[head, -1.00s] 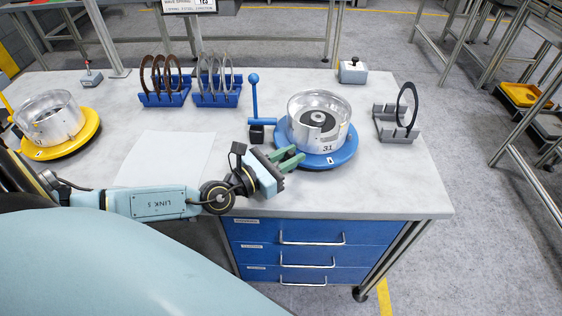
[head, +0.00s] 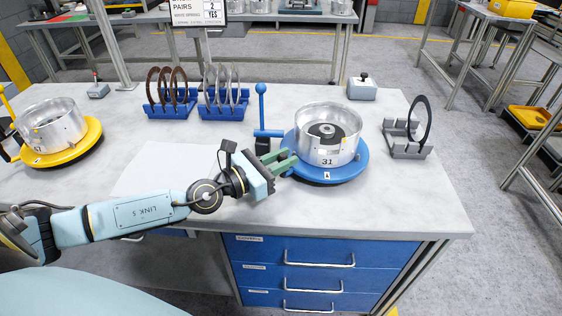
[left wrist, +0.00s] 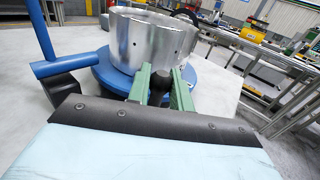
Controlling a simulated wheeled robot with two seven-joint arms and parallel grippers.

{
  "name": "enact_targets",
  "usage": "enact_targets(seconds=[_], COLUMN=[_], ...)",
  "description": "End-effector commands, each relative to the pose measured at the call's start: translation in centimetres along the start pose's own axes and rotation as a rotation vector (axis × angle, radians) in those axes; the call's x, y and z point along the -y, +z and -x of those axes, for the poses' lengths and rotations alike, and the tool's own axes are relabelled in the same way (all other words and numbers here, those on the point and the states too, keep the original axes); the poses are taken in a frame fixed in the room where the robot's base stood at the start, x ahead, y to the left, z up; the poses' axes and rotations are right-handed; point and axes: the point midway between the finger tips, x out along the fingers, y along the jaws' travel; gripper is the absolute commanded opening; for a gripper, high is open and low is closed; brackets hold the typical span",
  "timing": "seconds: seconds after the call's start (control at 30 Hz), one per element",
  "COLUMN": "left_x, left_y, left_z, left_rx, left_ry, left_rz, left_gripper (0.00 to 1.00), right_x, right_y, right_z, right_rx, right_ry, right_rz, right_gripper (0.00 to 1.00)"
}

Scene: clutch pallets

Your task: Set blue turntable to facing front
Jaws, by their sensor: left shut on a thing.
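The blue turntable (head: 345,172) stands at the right part of the table. It carries a silver drum (head: 328,145) marked 31, with a dark part inside. A small white mark on the disc's rim faces the table's front edge, just below the number. My left gripper (head: 287,164) is at the disc's left side, its green fingers closed on a dark knob (left wrist: 161,82) by the rim. The left wrist view shows the fingers on either side of this knob, below the drum (left wrist: 150,38). The fingers partly hide the knob. My right gripper is not in view.
A blue upright lever (head: 261,105) with a black block stands close left of the turntable. A grey rack with a black ring (head: 421,122) is to the right. Blue ring racks (head: 222,110) stand behind left. A yellow turntable (head: 88,143) is far left.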

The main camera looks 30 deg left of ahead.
Motion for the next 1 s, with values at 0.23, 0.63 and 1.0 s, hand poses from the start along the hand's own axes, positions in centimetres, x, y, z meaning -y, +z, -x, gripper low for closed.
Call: enact_targets(seconds=[0.23, 0.63, 1.0], left_x=[-0.4, -0.3, -0.2], left_y=[0.3, 0.2, -0.2], left_z=[-0.1, -0.1, 1.5], left_rx=[0.005, 0.004, -0.002], left_ry=[0.007, 0.005, 0.003], left_rz=[-0.005, -0.003, -0.003], left_gripper=[0.00, 0.41, 0.41], right_x=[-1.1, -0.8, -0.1], right_y=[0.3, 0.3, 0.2], right_z=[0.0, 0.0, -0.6], right_rx=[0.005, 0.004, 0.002], right_ry=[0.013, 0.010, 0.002], right_rz=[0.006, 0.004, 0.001], right_gripper=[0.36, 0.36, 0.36])
